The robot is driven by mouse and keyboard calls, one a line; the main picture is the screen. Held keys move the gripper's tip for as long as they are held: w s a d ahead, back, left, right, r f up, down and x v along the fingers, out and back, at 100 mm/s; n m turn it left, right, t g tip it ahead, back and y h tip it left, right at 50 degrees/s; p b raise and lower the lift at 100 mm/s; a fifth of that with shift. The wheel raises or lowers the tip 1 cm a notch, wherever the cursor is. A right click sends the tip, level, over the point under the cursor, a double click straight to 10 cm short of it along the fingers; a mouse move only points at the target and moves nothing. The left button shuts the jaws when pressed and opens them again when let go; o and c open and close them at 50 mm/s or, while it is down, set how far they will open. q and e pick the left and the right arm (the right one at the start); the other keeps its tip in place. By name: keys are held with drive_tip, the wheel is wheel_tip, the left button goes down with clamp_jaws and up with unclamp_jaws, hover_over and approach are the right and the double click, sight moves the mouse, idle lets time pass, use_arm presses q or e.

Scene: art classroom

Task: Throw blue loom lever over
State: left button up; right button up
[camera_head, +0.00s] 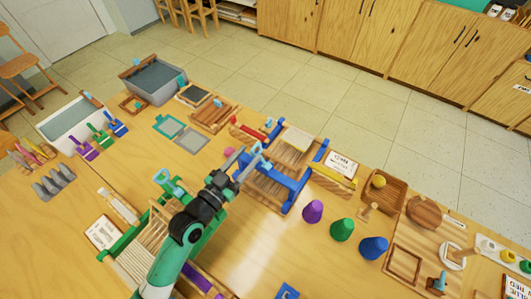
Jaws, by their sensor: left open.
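The blue loom (297,186) stands on the table at the middle of the head view, with a blue frame and a pale wooden top. A small light-blue piece at its upper left corner (269,124) may be part of its lever; I cannot tell for sure. My left gripper (250,163) is open over the loom's left side, with its fingers close to the blue frame. The gripper and arm hide part of that side. I cannot tell whether the fingers touch the loom. My right gripper is not in view.
A green loom with a teal handle (168,181) stands partly behind my left arm. Purple (313,211), green (342,230) and blue (373,247) cones stand right of the blue loom. A grey bin (153,82) is at the back left. Bare table lies in front of the cones.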

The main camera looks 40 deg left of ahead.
sight(256, 146)
use_arm(q)
drive_tip(key=shift+w+a+r, duration=0.1)
drive_tip(key=shift+w, duration=0.05)
drive_tip(key=w+a+b, duration=0.1)
drive_tip(key=w, duration=0.6)
drive_tip(key=shift+w, duration=0.2)
clamp_jaws()
idle(1.1)
